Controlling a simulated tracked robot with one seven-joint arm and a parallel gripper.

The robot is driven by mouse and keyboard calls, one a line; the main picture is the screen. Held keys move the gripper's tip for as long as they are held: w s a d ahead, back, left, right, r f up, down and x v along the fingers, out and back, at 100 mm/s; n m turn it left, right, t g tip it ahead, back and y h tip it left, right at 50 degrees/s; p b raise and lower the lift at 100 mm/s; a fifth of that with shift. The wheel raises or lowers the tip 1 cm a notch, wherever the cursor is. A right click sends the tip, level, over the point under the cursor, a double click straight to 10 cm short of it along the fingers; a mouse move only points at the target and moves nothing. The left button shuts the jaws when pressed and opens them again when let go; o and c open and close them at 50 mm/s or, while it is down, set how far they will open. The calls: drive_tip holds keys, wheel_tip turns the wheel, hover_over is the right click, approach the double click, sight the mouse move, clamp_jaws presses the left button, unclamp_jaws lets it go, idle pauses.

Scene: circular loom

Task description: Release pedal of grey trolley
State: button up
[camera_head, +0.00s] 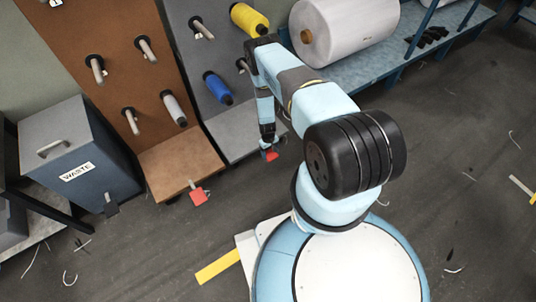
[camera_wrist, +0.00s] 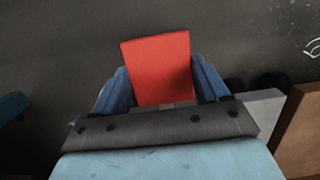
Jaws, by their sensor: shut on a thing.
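The grey trolley (camera_head: 240,131) stands with its upright panel of spools behind its low grey base. Its red pedal (camera_head: 272,155) shows at the front of that base, partly hidden by my gripper (camera_head: 268,146). My gripper points down there, low near the floor. In the wrist view the flat red pedal (camera_wrist: 158,65) sits between the two blue fingers of my gripper (camera_wrist: 162,85), which are shut on it.
A brown trolley (camera_head: 180,165) with its own red pedal (camera_head: 198,197) stands to the left. A blue WASTE bin (camera_head: 85,160) is further left. A blue shelf (camera_head: 370,82) with a large white roll (camera_head: 345,30) is at the back right. The floor at right is mostly clear, with scattered thread scraps.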

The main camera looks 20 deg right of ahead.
drive_tip(key=shift+w+r, duration=0.3)
drive_tip(key=shift+w, duration=0.3)
drive_tip(key=o, duration=1.2)
drive_tip(key=shift+c, duration=0.2)
drive_tip(key=o, duration=0.3)
drive_tip(key=shift+s+f, duration=0.1)
drive_tip(key=shift+s, duration=0.1)
drive_tip(key=shift+o, duration=0.2)
wheel_tip(320, 180, up, 14)
drive_tip(key=w, duration=0.1)
drive_tip(key=shift+w+a+f, duration=0.25)
drive_tip(key=shift+w, duration=0.1)
